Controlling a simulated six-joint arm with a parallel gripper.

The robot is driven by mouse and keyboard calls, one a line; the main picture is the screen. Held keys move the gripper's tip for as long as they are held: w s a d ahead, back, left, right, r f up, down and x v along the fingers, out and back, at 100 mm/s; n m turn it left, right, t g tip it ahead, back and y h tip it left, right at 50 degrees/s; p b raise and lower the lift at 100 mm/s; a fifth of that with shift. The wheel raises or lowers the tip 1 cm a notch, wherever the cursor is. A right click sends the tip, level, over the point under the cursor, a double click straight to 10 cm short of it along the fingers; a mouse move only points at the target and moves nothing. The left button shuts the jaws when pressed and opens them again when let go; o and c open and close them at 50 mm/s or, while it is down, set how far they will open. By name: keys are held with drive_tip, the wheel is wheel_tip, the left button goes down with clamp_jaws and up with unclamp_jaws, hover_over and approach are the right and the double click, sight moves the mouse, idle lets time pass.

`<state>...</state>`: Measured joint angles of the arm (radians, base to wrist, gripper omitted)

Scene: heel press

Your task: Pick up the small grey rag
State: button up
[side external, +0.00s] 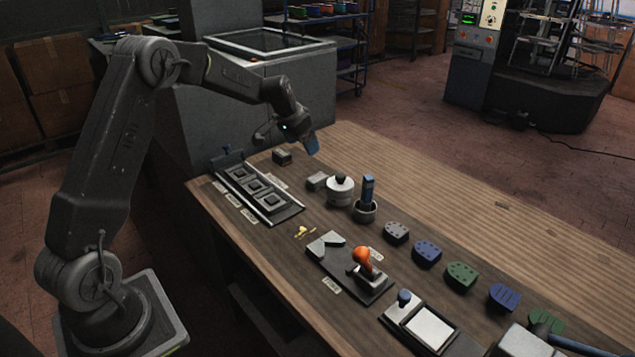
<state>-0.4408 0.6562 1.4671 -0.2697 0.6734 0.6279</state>
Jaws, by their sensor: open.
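A small grey lump (317,181) lies on the wooden bench just left of the white lidded pot; it may be the grey rag, but it is too small to tell cloth from block. My gripper (309,143) hangs over the far left part of the bench, above and behind that lump and apart from it. Its end shows a blue part and points down to the right. The gripper is open, and I see nothing held in it.
The white pot (340,190) and a cup with a blue-handled tool (367,200) stand right of the lump. A dark block (282,157), a three-pad tray (257,193) and an orange-knobbed lever (363,260) are near. Several coloured heels line the bench.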

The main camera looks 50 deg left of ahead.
approach(314, 179)
drive_tip(key=x, duration=0.4)
drive_tip(key=shift+w+a+r, duration=0.15)
drive_tip(key=shift+a, duration=0.05)
drive_tip(key=shift+x, duration=3.15)
drive_tip(key=shift+d, duration=0.15)
drive_tip(key=c, duration=1)
